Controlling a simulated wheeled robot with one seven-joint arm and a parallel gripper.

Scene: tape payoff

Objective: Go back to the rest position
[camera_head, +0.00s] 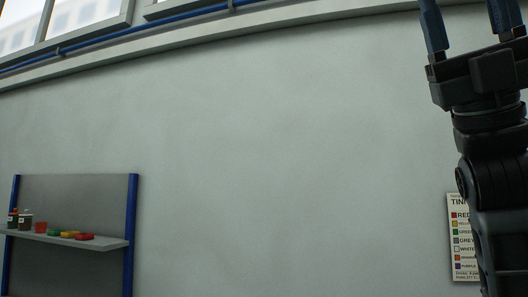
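My gripper (466,14) is at the top right of the head view, on my raised black arm, and points upward. Its two dark blue fingers stand wide apart with only bare wall showing between them. The fingertips run up to or past the top edge of the picture. It holds nothing that I can see and touches nothing in view.
A grey shelf (75,241) with blue posts stands at the lower left, bearing small jars and several coloured items. A printed colour chart (462,262) hangs at the lower right, partly behind my arm. The wall between is bare. Windows and a blue pipe (110,37) run along the top left.

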